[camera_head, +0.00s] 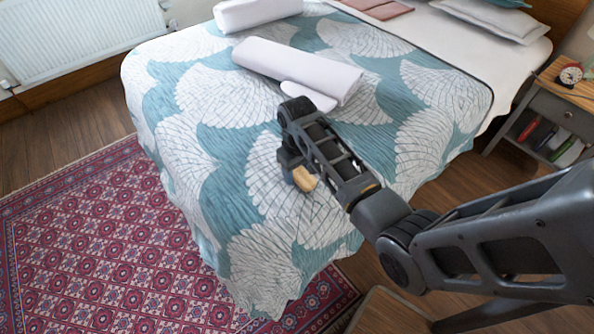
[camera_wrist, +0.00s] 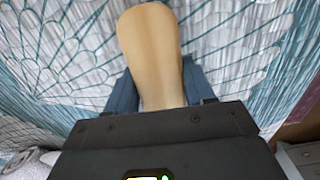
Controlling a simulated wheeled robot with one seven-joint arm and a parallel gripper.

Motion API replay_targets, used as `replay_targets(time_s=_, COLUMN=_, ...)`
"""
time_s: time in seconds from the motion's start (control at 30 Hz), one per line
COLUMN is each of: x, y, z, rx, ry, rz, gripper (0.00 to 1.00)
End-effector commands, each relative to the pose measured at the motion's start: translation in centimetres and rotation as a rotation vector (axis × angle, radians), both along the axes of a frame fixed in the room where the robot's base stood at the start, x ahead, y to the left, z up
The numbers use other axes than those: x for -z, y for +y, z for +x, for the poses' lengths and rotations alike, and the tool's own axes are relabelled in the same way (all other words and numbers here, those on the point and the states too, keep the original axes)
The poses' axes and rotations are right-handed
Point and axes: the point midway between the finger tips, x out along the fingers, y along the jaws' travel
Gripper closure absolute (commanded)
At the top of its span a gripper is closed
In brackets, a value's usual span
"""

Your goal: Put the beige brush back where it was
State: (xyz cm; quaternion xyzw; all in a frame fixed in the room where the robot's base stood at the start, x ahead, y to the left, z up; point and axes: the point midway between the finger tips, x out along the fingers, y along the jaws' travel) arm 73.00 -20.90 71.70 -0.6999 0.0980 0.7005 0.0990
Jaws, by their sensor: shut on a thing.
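The beige brush (camera_head: 304,179) is in my gripper (camera_head: 290,172), over the lower middle of the bed in the head view. In the wrist view the brush (camera_wrist: 152,55) points up and away from the gripper (camera_wrist: 155,92), its rounded end clear and its other end between the two blue-grey fingers. The gripper is shut on it. The bristle side cannot be made out. My arm hides part of the bed behind the gripper. I cannot tell whether the brush touches the cover.
The bed (camera_head: 190,90) has a teal and white patterned cover. White rolled bedding (camera_head: 300,70) and a small white item (camera_head: 308,96) lie on it. A nightstand (camera_head: 560,105) with an alarm clock (camera_head: 570,75) stands at right. A red rug (camera_head: 100,240) covers the floor at left.

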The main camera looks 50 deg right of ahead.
Motion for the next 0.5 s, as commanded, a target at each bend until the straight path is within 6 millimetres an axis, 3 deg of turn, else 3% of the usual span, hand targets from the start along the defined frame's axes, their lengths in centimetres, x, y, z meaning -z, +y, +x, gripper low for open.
replay_targets(time_s=0.4, x=0.58, y=-0.05, z=0.03, rx=0.000, ry=-0.002, rz=-0.001, gripper=0.85)
replay_targets(time_s=0.43, x=0.61, y=-0.05, z=0.02, rx=0.000, ry=-0.001, rz=0.000, gripper=0.46)
replay_targets(time_s=0.5, x=0.55, y=-0.06, z=0.01, rx=0.000, ry=-0.002, rz=-0.001, gripper=0.39)
